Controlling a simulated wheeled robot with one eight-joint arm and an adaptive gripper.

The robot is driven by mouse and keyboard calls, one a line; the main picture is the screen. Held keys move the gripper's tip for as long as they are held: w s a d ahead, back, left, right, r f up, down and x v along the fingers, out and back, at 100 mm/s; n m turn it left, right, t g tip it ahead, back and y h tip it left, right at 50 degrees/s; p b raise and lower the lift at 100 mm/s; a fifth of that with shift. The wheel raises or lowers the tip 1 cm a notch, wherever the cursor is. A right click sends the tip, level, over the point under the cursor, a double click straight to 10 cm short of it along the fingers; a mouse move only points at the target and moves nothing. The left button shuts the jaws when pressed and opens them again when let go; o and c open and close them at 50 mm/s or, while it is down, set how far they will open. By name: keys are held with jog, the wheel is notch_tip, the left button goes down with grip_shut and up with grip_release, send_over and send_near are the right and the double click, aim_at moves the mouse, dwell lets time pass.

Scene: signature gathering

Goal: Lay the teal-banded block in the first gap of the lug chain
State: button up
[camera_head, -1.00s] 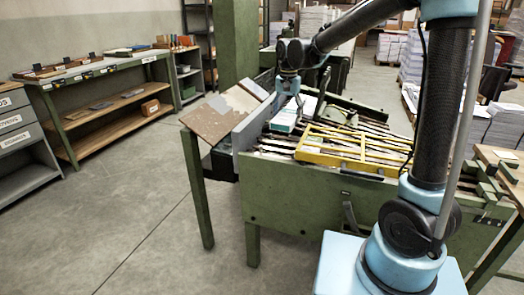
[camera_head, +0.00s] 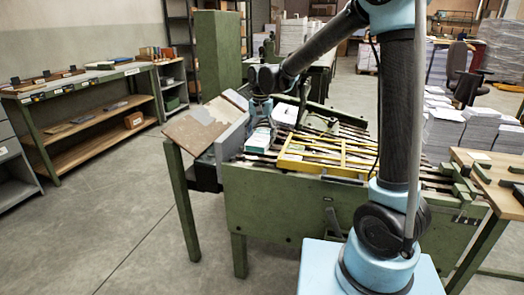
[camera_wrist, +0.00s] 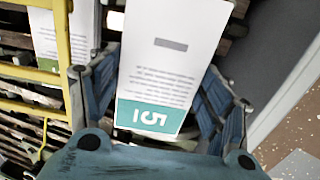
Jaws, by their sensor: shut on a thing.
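The block is low over the dark bars, beside a grey side plate. I cannot tell whether it touches the chain, and the gap under it is hidden.
A yellow frame (camera_head: 325,152) lies over the chain just right of the block. Another white printed block (camera_wrist: 43,40) is near that frame. The grey side plate (camera_head: 231,135) stands close on the left, with a tilted brown board (camera_head: 198,125) beyond it.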

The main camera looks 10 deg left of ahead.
aim_at(261, 137)
jog(key=shift+f, duration=2.7)
jog(key=o, duration=1.2)
jog(key=shift+o, duration=0.2)
notch_tip(261, 137, up, 12)
jog(key=shift+r, duration=0.1)
